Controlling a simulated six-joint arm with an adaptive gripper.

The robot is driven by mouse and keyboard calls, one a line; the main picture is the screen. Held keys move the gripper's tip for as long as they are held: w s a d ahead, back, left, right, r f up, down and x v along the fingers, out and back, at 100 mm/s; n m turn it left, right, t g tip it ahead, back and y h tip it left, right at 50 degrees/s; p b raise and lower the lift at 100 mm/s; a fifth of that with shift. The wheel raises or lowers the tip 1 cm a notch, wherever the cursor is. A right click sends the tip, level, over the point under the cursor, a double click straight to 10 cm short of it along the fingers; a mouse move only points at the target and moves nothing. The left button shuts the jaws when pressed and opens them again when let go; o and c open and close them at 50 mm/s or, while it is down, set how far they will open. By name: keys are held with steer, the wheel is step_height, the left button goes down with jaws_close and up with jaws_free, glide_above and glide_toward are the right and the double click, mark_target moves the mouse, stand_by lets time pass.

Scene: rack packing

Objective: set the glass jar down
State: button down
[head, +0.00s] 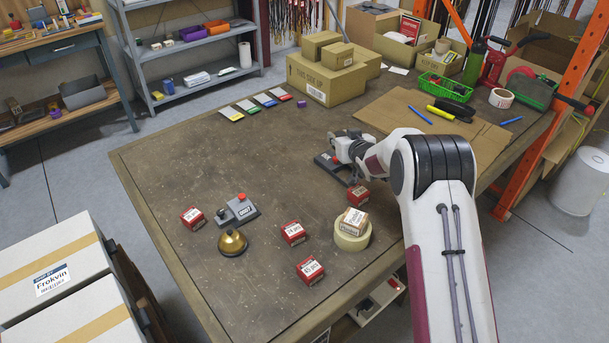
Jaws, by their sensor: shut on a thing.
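My gripper (340,152) is over the middle of the workbench in the head view, at the far end of my white arm. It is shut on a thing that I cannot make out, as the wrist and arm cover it. No glass jar can be clearly seen in this view. A small red-and-white box (357,195) stands on the bench just in front of my gripper; I cannot tell if they touch. The workbench (185,160) has a dark, worn top.
Red boxes (293,233), a brass dome (232,242), a grey device (238,211) and a tape roll (352,236) with a box on top stand at the front. Cartons (325,80) and coloured cards (248,106) lie at the back. The bench's left middle is clear.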

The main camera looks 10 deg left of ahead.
steer(key=s+a, duration=0.2)
steer(key=a, duration=0.8)
steer(key=shift+s+a+n+y, duration=0.15)
steer(key=shift+a+n+y, duration=0.15)
steer(key=shift+f, duration=3.15)
steer(key=shift+f, duration=1.9)
